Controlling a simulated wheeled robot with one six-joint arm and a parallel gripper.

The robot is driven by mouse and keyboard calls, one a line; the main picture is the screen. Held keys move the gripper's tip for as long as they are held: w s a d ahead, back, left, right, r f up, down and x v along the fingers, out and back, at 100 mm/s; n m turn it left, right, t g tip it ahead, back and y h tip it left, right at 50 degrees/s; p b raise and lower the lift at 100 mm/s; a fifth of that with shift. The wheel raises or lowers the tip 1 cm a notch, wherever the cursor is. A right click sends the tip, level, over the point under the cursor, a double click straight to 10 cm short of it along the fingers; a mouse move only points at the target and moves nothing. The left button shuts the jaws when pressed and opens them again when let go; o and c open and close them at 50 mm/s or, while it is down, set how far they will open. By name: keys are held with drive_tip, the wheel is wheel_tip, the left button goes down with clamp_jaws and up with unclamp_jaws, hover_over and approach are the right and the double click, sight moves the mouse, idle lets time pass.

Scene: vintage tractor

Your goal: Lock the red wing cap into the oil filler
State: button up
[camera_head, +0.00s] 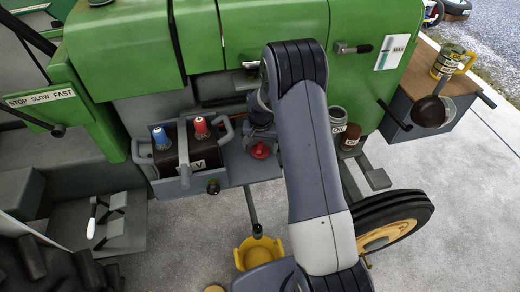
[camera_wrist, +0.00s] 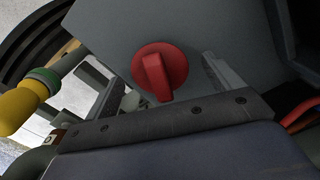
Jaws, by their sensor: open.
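The red wing cap (camera_head: 260,150) sits on the grey shelf (camera_head: 240,172) beside the battery box. In the wrist view the cap (camera_wrist: 160,72) shows a round base with a raised wing, against a flat grey surface. My gripper (camera_wrist: 172,82) is open, with one finger on each side of the cap in that view. I cannot tell how far the fingertips are from it. In the head view my gripper (camera_head: 261,128) is just above the cap and partly behind my arm.
A battery box (camera_head: 195,155) with blue and red terminal caps stands left of the cap. A brown OIL-labelled jar (camera_head: 350,142) is beside the grey cup.

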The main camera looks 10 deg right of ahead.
sight(260, 147)
drive_tip(key=shift+c, duration=0.5)
drive_tip(key=c, duration=1)
drive_tip(key=shift+s+r, duration=0.1)
drive_tip(key=shift+r, duration=0.1)
drive_tip(key=shift+s+r+b, duration=0.1)
drive_tip(key=shift+r+b, duration=0.1)
drive_tip(key=shift+b, duration=0.3)
wheel_tip(260, 147, up, 6)
drive_tip(key=shift+s+r+b, duration=0.15)
drive_tip(key=shift+r+b, duration=0.1)
drive_tip(key=shift+b, duration=0.6)
drive_tip(key=s+b, duration=0.4)
drive_tip(key=s, duration=1.5)
drive_tip(key=shift+s, duration=0.15)
